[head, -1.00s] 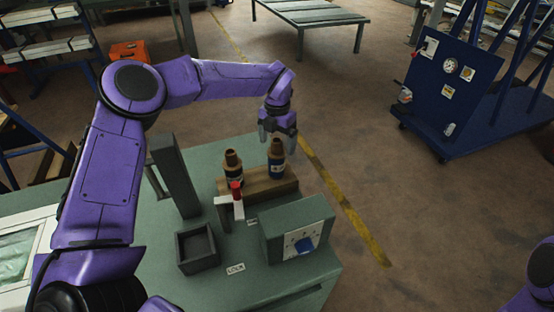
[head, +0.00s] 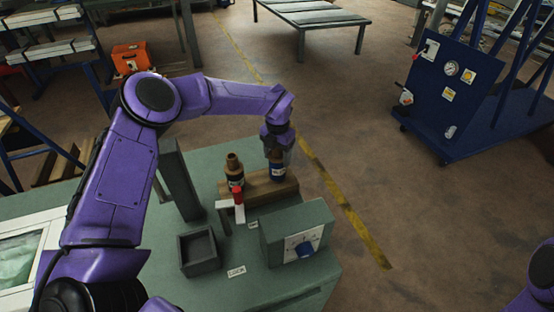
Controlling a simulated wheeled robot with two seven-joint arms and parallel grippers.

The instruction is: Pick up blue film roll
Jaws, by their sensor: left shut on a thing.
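A blue film roll (head: 277,172) with a pale label band stands upright on the brown wooden block (head: 257,198) on the green bench. My left gripper (head: 277,152) points straight down over it and is shut around its brown top. The gripper hides most of that top.
A red-topped white lever (head: 238,203) stands in front of the block. A blue wheeled cabinet (head: 448,95) is far right.

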